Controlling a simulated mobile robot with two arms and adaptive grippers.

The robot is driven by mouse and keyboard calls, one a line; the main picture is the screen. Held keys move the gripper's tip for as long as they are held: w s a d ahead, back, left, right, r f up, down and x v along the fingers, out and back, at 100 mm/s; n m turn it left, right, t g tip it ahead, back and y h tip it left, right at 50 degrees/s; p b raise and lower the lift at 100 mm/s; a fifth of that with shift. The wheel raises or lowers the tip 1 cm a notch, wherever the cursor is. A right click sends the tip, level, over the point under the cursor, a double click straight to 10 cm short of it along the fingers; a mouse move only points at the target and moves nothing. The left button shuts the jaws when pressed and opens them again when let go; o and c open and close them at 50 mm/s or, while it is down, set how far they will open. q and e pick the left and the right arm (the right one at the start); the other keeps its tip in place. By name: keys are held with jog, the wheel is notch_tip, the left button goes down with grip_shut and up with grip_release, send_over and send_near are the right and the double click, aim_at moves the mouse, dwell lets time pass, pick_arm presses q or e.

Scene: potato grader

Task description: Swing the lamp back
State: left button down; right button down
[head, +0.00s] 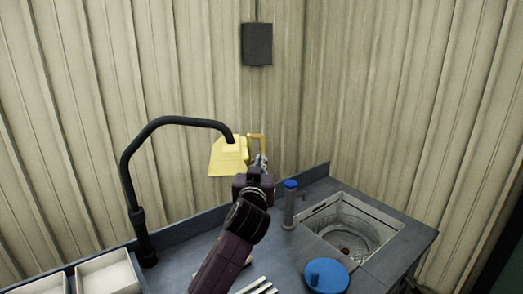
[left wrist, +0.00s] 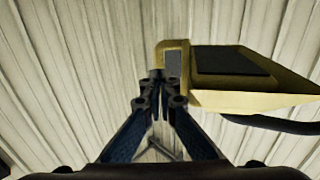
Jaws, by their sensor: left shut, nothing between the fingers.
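The lamp has a yellow head (head: 228,158) on a black curved arm (head: 128,160) that rises from the back left of the bench. A yellow handle (head: 258,137) sticks out from the right side of the lamp head. My left gripper (head: 262,160) is shut and empty, just right of the lamp head and close below the handle. In the left wrist view the shut fingertips (left wrist: 158,92) lie beside the yellow lamp head (left wrist: 245,78) and overlap the lower end of the handle (left wrist: 172,46). I cannot tell whether they touch. My right gripper is not in view.
A sink with a round basin (head: 345,232) is set into the bench at right. A blue-topped post (head: 290,203) and a round blue lid (head: 326,274) are near it. White trays (head: 107,272) stand front left. A dark box (head: 257,44) hangs on the corrugated wall.

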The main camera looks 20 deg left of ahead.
aim_at(263, 153)
pick_arm(q)
jog(key=shift+p+x, duration=0.7)
jog(key=shift+x, duration=1.05)
